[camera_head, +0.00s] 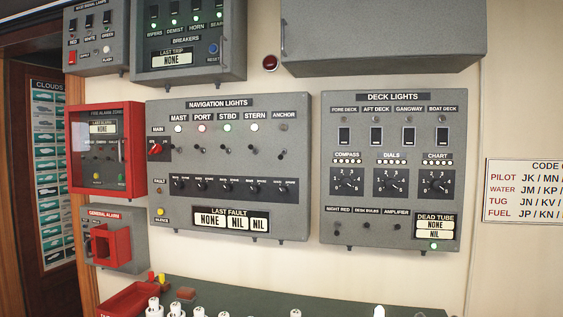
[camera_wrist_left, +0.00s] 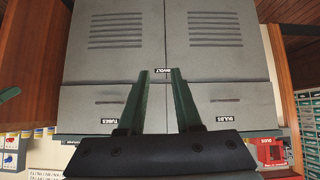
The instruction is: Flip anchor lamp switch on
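The grey navigation lights panel (camera_head: 300,222) hangs on the wall in the middle of the head view. Its anchor toggle switch (camera_head: 282,153) is at the right end of the switch row, below the ANCHOR label. The lever is too small to tell its position surely. The anchor lamp (camera_head: 284,127) looks dark, while the mast, port, stbd and stern lamps glow. My left gripper (camera_wrist_left: 163,78) shows in the left wrist view, with its two fingers apart and nothing between them. It is away from the panel, facing grey cabinets. My right gripper is in neither view.
The deck lights panel (camera_head: 391,210) hangs to the right, and a red fire alarm box (camera_head: 136,150) to the left. A dark green bench top (camera_head: 245,297) with white bulbs is below. Grey cabinets (camera_wrist_left: 115,65) fill the left wrist view.

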